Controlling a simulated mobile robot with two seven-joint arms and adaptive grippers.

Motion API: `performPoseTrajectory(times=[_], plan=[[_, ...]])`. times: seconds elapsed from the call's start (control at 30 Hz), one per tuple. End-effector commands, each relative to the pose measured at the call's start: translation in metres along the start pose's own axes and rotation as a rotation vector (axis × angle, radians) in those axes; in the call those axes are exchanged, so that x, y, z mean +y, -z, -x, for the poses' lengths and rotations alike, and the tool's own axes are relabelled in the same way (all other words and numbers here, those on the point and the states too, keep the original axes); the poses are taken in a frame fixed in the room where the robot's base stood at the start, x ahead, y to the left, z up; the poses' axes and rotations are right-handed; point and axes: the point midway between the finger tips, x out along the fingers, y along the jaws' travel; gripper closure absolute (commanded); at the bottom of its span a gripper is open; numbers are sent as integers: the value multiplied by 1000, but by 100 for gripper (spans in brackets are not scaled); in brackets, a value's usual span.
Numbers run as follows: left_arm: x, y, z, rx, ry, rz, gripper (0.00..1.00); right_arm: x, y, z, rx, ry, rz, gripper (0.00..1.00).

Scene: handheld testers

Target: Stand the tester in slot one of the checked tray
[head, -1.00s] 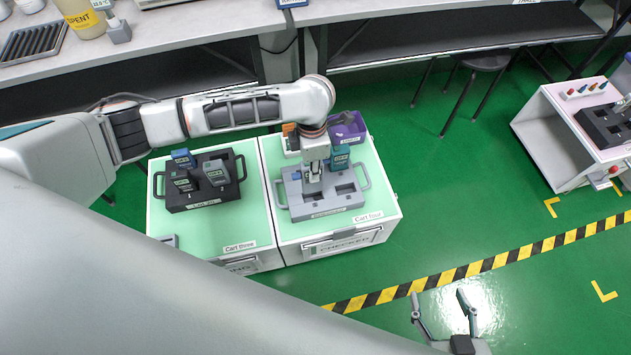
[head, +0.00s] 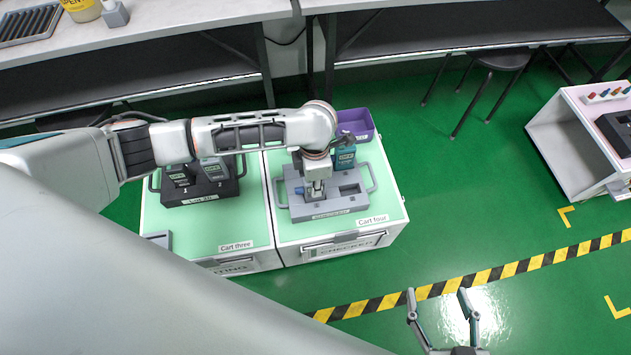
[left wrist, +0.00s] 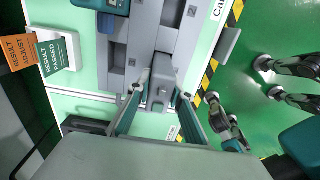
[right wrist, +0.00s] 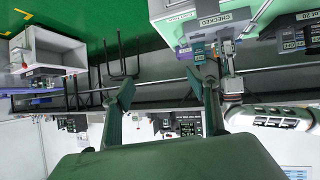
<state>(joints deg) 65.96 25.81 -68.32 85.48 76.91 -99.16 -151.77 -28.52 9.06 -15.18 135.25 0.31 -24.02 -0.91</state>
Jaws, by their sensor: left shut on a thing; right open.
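The grey checked tray (head: 296,213) sits on cart four. My left gripper (head: 315,188) is over its front left part, fingers down. In the left wrist view my left gripper (left wrist: 158,94) is shut on a grey tester (left wrist: 161,75), seen from above. I cannot tell whether its lower end is inside a slot. A teal tester (head: 345,157) stands in the tray's back right; it shows partly in the left wrist view (left wrist: 103,5). An empty slot (head: 350,189) shows at front right. My right gripper (head: 438,294) is open and empty, over the floor.
A dark tray (head: 200,195) with testers is on cart three, partly behind my left arm. A purple bin (head: 356,124) stands behind the checked tray. Orange (left wrist: 16,48) and green (left wrist: 52,57) result cards stand beside it. Green floor is free to the right.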

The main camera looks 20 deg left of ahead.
Motion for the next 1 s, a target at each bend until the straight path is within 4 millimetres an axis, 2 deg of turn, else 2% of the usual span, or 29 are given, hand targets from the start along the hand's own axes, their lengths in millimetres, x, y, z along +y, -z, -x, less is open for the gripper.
performPoseTrajectory(times=[0.13,0.17,0.2,0.23,0.53,0.63,0.83,1.0], plan=[[0,0,-4,0,1,0,100,0,-5,0,-10,-1,-1,41],[0,0,-4,1,1,0,74,0,-5,0,-9,-1,-1,41],[0,0,-3,0,0,0,64,0,-5,0,-10,-2,-1,41],[0,0,-3,0,0,0,63,0,-6,0,-10,-2,-1,41],[0,0,-3,0,0,0,63,-1,-11,4,-23,-1,-5,41],[1,0,3,-2,-2,0,63,0,-8,4,-18,-2,-3,41],[4,-3,39,-8,-12,0,63,10,7,5,-2,-21,23,41],[4,-3,77,-8,-13,-1,63,23,-10,8,-50,-39,64,41]])
